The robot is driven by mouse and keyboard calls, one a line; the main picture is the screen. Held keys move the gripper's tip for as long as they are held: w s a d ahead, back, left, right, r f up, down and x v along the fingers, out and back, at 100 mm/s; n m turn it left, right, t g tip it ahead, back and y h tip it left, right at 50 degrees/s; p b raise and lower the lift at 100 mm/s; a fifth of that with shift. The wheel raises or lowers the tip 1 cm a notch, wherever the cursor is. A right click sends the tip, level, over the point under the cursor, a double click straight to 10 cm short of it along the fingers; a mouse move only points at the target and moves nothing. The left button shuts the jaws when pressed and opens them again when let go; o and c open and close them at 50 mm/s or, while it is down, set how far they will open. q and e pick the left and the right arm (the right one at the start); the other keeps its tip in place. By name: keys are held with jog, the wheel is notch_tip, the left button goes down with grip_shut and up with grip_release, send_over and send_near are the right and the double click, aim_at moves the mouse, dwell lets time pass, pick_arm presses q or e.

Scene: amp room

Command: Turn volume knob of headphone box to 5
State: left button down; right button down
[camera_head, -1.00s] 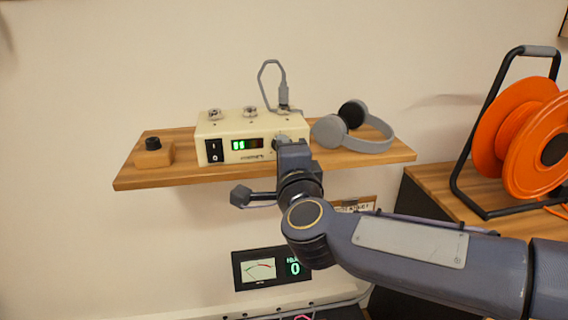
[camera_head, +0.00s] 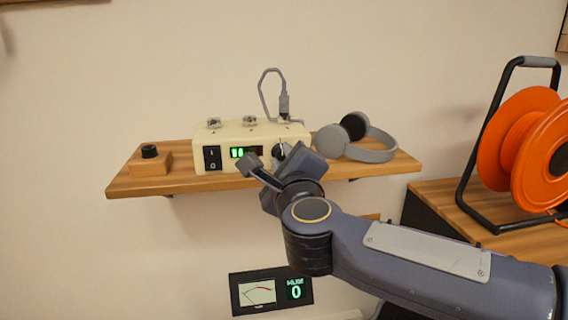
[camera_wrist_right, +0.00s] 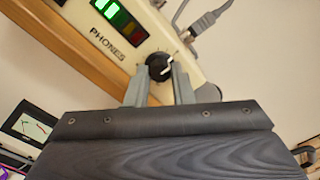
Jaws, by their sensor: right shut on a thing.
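The headphone box (camera_head: 228,164) is a cream box on the wooden shelf, with a power switch, a display with lit green bars and the label PHONES in the wrist view. Its volume knob (camera_wrist_right: 158,67) is black with a white pointer, at the end of the front face. My right gripper (camera_wrist_right: 160,80) is shut on the knob, one finger on each side of it. In the head view the right gripper (camera_head: 283,158) covers the box's right front, and the knob shows only in part. My left gripper is not in view.
Grey headphones (camera_head: 358,140) lie on the shelf (camera_head: 130,187) right of the box. A small wooden block with a black knob (camera_head: 150,162) sits at the left. A meter panel (camera_head: 270,291) reading 0 is on the wall below. An orange cable reel (camera_head: 518,130) stands at right.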

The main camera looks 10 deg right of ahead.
jog(key=shift+f, duration=0.1)
dwell(0.3)
jog(key=c, duration=1.3)
grip_release()
jog(key=shift+o, duration=0.2)
jog(key=s+p, duration=0.1)
jog(key=s, duration=0.6)
jog(key=shift+s, duration=0.4)
jog(key=shift+a, duration=0.1)
